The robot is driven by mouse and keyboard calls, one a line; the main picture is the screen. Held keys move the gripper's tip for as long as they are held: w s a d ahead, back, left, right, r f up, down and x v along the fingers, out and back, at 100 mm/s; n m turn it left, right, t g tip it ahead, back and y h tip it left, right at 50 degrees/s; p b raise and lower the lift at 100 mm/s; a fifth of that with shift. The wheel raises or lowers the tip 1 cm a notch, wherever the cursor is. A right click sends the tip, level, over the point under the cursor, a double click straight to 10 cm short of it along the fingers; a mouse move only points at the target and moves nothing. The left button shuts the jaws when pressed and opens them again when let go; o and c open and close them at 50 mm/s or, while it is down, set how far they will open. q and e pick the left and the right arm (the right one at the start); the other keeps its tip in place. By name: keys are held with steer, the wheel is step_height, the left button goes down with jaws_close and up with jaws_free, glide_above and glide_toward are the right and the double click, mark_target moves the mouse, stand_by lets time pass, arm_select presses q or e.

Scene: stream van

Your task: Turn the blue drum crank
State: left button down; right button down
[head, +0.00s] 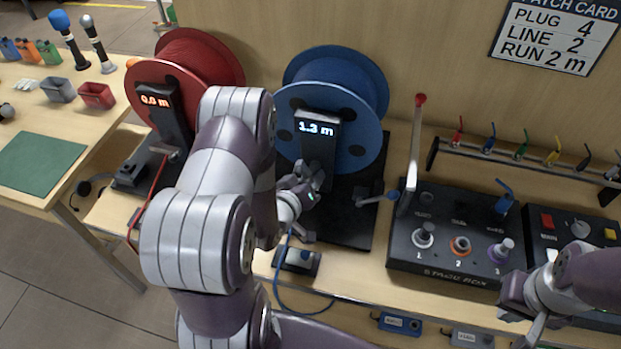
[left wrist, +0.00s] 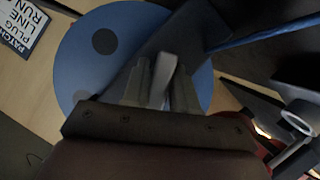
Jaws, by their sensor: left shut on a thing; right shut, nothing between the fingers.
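The blue drum (head: 345,80) stands upright on a dark base, and its display post (head: 319,128) reads 1.3 m. My left gripper (head: 311,182) is in front of the post, low on the drum. In the left wrist view, my left gripper (left wrist: 162,88) is shut on a light grey handle (left wrist: 165,76), which looks like the drum's crank. Its rest is hidden by the fingers. The blue drum (left wrist: 92,42) fills the background there. My right gripper (head: 520,305) is shut and empty at the lower right, near the stage box.
The red drum (head: 200,68), showing 0.0 m, stands to the left. The black stage box (head: 452,265) with a tall red-tipped lever is to the right. A blue cable (head: 277,290) hangs in front.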

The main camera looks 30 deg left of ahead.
arm_select(q)
steer(key=shift+n+t+h+b, duration=0.4)
steer(key=shift+n+t+h, duration=0.15)
steer(key=shift+n, duration=0.75)
steer(key=shift+n+t+h+b, duration=0.45)
steer(key=shift+n+h, duration=0.2)
steer(key=shift+n, duration=0.65)
stand_by(5.4)
